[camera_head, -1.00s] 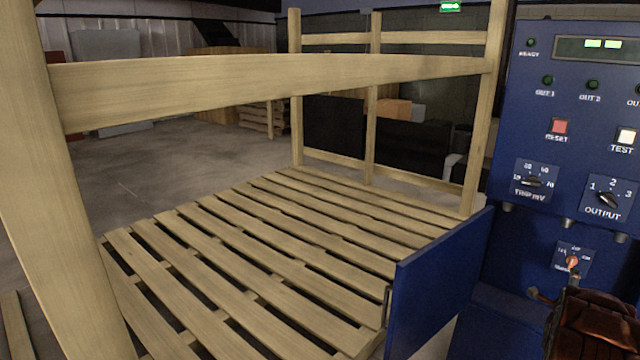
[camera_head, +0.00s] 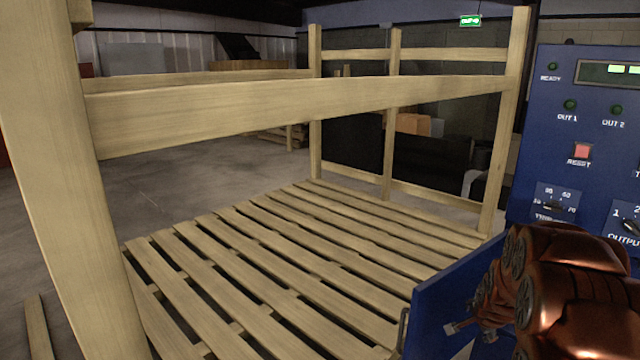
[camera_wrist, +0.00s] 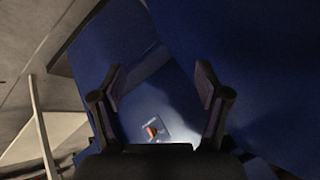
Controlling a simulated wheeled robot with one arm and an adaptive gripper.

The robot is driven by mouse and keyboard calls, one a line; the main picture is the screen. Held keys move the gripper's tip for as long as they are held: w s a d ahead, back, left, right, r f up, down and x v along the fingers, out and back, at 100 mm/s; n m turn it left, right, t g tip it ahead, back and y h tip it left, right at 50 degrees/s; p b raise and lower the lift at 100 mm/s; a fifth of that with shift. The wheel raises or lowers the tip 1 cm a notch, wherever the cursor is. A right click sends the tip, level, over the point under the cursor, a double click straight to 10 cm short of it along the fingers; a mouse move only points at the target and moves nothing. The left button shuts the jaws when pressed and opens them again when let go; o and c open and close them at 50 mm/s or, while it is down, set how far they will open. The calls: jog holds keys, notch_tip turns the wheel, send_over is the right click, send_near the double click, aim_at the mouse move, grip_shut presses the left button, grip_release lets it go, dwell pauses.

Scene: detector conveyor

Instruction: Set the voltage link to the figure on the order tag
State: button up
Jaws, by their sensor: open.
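In the wrist view the voltage link shows as a small orange-red piece (camera_wrist: 154,130) on a small plate with white marks, set on a dark blue surface. My gripper (camera_wrist: 160,80) is open, with its two dark fingers spread to either side and nothing between them. The link sits low between the fingers in that view, and I cannot tell how far off it is. In the head view my copper-coloured arm hides the link. I see no order tag in either view.
The blue control panel (camera_head: 590,130) stands at the right, with a red reset button (camera_head: 582,150) and a knob (camera_head: 553,205). An open blue door (camera_head: 432,310) sticks out below it, close to my arm. A wooden slatted frame (camera_head: 300,250) fills the middle and left.

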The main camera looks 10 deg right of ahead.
jog(key=s+a+r+n+g+y+b, duration=0.15)
jog(key=s+a+n, duration=0.25)
jog(key=s+a, duration=0.45)
jog(key=s+a+r+n+g+y, duration=0.25)
jog(key=s+a+n, duration=0.2)
jog(key=a, duration=0.75)
jog(key=s+a+r+n+g, duration=0.1)
jog(key=s+a+n+g, duration=0.2)
jog(key=s, duration=0.5)
jog(key=s+a+r+n+b, duration=0.1)
jog(key=s+a+n, duration=0.2)
jog(key=s+a, duration=0.35)
jog(key=s+a+r+n+g, duration=0.1)
jog(key=s+a+n+g, duration=0.15)
jog(key=s, duration=0.75)
notch_tip(320, 180, up, 22)
jog(key=t+p, duration=0.1)
jog(key=p, duration=1.9)
jog(key=shift+s+f, duration=0.2)
jog(key=shift+f, duration=0.05)
jog(key=shift+c, duration=0.4)
